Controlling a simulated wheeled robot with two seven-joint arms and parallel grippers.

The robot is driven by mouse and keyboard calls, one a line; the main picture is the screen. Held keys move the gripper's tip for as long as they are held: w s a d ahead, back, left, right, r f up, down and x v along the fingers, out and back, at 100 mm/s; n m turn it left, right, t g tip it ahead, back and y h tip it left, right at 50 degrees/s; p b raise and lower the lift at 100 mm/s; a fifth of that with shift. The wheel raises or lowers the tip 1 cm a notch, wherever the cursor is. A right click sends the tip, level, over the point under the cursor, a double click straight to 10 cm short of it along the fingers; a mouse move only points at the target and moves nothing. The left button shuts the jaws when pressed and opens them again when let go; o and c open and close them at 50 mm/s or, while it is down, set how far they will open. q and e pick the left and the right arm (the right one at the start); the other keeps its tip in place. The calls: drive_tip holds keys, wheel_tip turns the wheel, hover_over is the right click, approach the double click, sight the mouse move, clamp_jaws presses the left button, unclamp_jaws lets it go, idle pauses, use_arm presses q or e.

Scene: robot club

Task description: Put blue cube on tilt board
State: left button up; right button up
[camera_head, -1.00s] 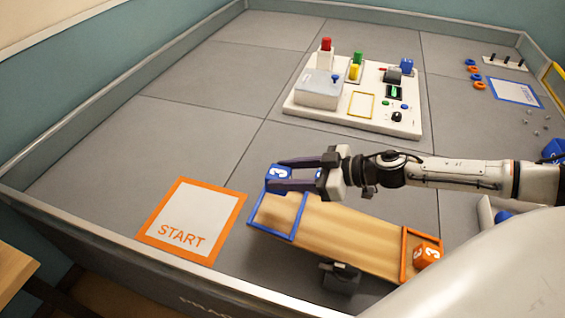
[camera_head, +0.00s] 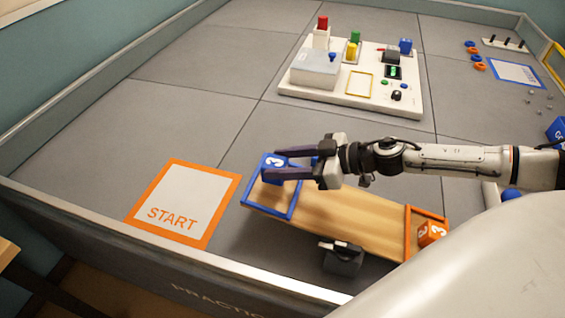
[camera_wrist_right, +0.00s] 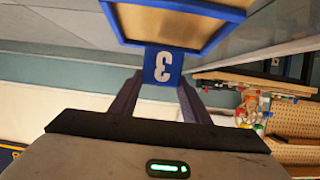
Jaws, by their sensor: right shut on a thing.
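The blue cube (camera_head: 272,168), marked with a white 3, is between the fingers of my right gripper (camera_head: 275,164), which is shut on it. The tilt board (camera_head: 345,213) is a wooden plank with a blue frame at its left end and an orange frame at its right end. The cube is over the far part of the blue frame; I cannot tell whether it touches the board. In the right wrist view the cube (camera_wrist_right: 163,66) sits between the fingertips, right beside the blue frame (camera_wrist_right: 180,46). My left gripper is not in view.
An orange cube (camera_head: 432,233) is at the board's orange end. A START mat (camera_head: 187,200) lies to the left. A white panel (camera_head: 350,88) with buttons and coloured blocks stands behind. Raised walls edge the grey table, whose back left is clear.

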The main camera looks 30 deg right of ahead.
drive_tip(key=shift+f, duration=0.1)
idle(0.3)
drive_tip(key=shift+f+b, duration=0.4)
drive_tip(key=shift+f, duration=0.3)
drive_tip(key=shift+f, duration=0.1)
